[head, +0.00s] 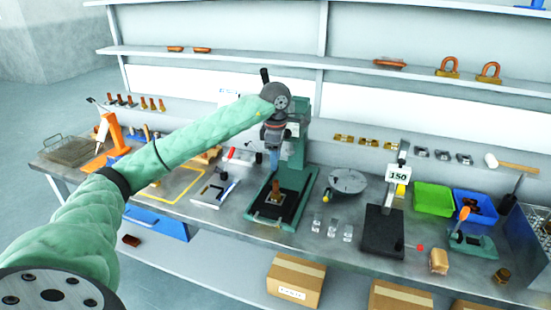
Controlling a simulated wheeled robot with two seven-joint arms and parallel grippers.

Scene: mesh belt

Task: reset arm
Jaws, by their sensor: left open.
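My left arm comes in from the lower left, in green padding, and reaches over the workbench. My left gripper (273,158) points down above the green press-like stand (262,212) in the middle of the bench. It is open and looks empty. A small brown upright part (276,190) stands on the dark plate of that stand, below the gripper and apart from it. My right gripper is not in the view.
The workbench (225,228) holds a round grey plate (347,181), a black scale marked 150 (382,231), a green bin (433,197) and a blue bin (474,206). Shelves (230,55) run behind. Cardboard boxes (295,282) sit below. The floor at left is clear.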

